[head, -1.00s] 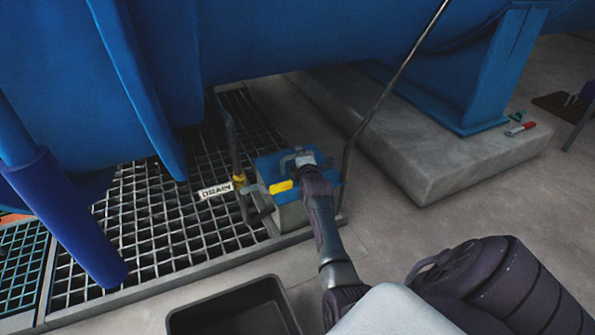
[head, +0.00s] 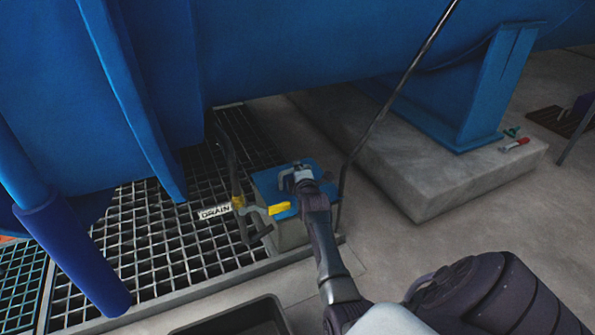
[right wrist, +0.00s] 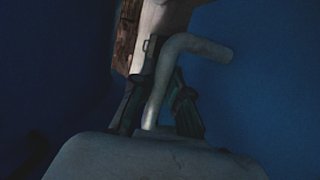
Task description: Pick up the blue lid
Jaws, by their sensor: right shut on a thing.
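The blue lid (head: 268,187) lies on top of a grey box (head: 290,235) beside the floor grating. Its bent grey handle (right wrist: 200,45) shows in the right wrist view, with the blue lid surface (right wrist: 265,95) behind it. My right gripper (head: 299,181) is over the lid, and its dark fingers (right wrist: 160,110) are shut on the handle from both sides. The arm and fingers cover part of the lid. I cannot tell whether the lid touches the box rim all round. My left gripper is not in view.
A yellow lever (head: 280,209) and pipe stand just left of the box, near a DRAIN label (head: 215,212). A thin rod (head: 397,80) slants past on the right. The large blue vessel (head: 300,45) hangs overhead. A dark tray (head: 240,318) is at the front.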

